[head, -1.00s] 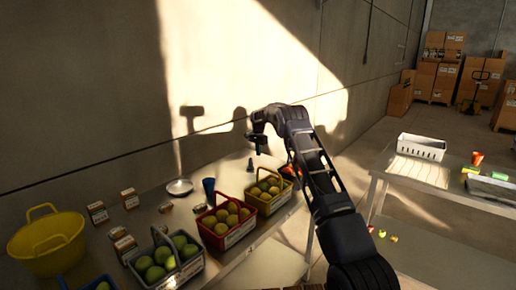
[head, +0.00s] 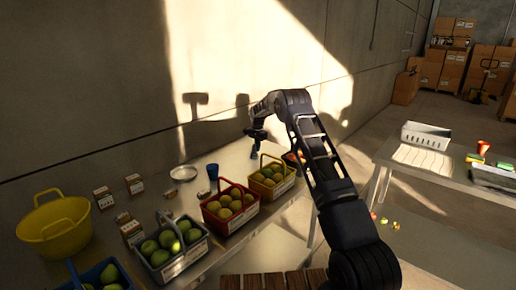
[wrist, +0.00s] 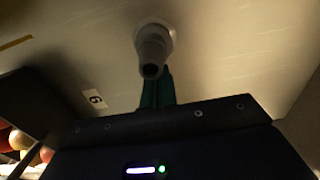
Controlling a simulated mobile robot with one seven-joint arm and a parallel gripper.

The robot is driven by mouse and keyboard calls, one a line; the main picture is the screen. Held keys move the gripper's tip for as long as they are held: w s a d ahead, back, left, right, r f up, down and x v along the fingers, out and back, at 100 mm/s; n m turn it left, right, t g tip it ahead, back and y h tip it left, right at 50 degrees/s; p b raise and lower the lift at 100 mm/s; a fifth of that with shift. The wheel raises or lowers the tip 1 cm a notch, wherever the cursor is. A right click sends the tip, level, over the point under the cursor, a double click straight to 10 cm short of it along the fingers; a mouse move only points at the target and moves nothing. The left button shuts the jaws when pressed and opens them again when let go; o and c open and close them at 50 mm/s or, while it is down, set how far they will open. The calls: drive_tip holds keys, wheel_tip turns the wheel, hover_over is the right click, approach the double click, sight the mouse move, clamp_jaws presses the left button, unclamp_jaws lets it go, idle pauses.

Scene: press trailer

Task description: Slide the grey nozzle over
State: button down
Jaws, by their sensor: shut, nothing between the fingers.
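The grey nozzle (wrist: 152,50) stands on the pale table top in the wrist view, its dark open end facing the camera and a round base behind it. My gripper (wrist: 164,78) shows there as narrow green fingers, shut and empty, close beside the nozzle. I cannot tell whether they touch. In the head view my gripper (head: 254,154) is low over the table, behind the yellow basket. The nozzle cannot be made out there, seemingly covered by the gripper.
A yellow fruit basket (head: 268,188) and a red one (head: 240,222) stand in front of my gripper. A blue cup (head: 212,172) and a white plate (head: 183,174) are to its left. The wall is just behind. A label marked 6 (wrist: 95,99) lies near the nozzle.

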drive_tip(key=s+a, duration=1.4)
drive_tip(key=shift+s+a, duration=0.2)
drive_tip(key=shift+s, duration=0.05)
drive_tip(key=shift+w, duration=0.1)
